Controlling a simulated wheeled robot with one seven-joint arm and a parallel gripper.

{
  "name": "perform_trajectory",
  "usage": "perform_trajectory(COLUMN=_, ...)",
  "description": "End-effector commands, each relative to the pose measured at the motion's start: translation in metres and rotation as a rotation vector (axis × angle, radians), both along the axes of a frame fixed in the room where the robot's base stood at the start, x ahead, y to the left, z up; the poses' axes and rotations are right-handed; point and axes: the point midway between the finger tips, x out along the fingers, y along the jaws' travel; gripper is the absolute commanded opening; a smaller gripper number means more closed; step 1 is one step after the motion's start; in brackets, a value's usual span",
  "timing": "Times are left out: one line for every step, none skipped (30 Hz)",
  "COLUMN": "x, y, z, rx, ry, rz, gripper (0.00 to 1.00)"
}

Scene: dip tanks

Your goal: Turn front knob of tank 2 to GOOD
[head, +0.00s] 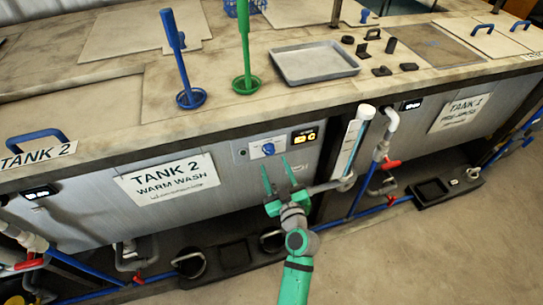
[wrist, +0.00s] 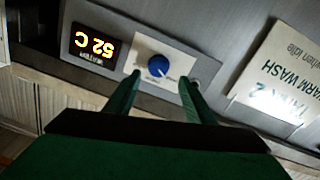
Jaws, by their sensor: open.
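The front knob of tank 2 is a small blue dial (head: 268,149) on a white plate on the tank's grey front panel, right of the "TANK 2 WARM WASH" sign (head: 168,181). In the wrist view the blue knob (wrist: 158,66) shows upside down, between and beyond the fingertips. The markings around it are too small to read. My green gripper (head: 276,174) is open and empty, just below and in front of the knob, and it does not grip it. Its two fingers also show in the wrist view (wrist: 160,88), one on each side of the knob.
A lit display (wrist: 95,47) reading 52 C sits beside the knob. A clear vertical tube (head: 352,140) and pipes with red valves (head: 390,163) stand to the right. A metal tray (head: 315,63) and blue and green plungers (head: 243,82) are on the counter above. The floor in front is clear.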

Motion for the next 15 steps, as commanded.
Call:
perform_trajectory(x=0.01, y=0.002, z=0.001, rx=0.0, ry=-0.002, rz=0.0, gripper=0.49)
perform_trajectory(x=0.015, y=0.003, z=0.001, rx=-0.002, ry=-0.002, rz=-0.002, gripper=0.49)
perform_trajectory(x=0.021, y=0.004, z=0.001, rx=-0.001, ry=-0.002, rz=-0.004, gripper=0.49)
perform_trajectory(x=0.025, y=0.004, z=0.001, rx=0.0, ry=-0.002, rz=-0.005, gripper=0.49)
perform_trajectory(x=0.03, y=0.005, z=0.001, rx=0.0, ry=-0.001, rz=-0.005, gripper=0.49)
perform_trajectory(x=0.035, y=0.006, z=0.001, rx=-0.001, ry=-0.001, rz=-0.006, gripper=0.49)
perform_trajectory(x=0.038, y=0.007, z=0.0, rx=-0.001, ry=-0.001, rz=-0.006, gripper=0.49)
perform_trajectory(x=0.041, y=0.008, z=0.0, rx=-0.001, ry=-0.001, rz=-0.006, gripper=0.49)
perform_trajectory(x=0.045, y=0.009, z=0.0, rx=-0.001, ry=-0.001, rz=-0.006, gripper=0.49)
perform_trajectory(x=0.047, y=0.009, z=0.0, rx=-0.001, ry=-0.001, rz=-0.007, gripper=0.49)
perform_trajectory(x=0.049, y=0.01, z=0.0, rx=-0.001, ry=-0.001, rz=-0.007, gripper=0.49)
perform_trajectory(x=0.051, y=0.011, z=0.0, rx=0.0, ry=-0.001, rz=-0.007, gripper=0.49)
perform_trajectory(x=0.053, y=0.011, z=0.0, rx=0.0, ry=-0.001, rz=-0.007, gripper=0.49)
perform_trajectory(x=0.054, y=0.011, z=0.0, rx=0.0, ry=0.0, rz=-0.007, gripper=0.49)
perform_trajectory(x=0.054, y=0.012, z=0.0, rx=0.0, ry=0.0, rz=-0.007, gripper=0.49)
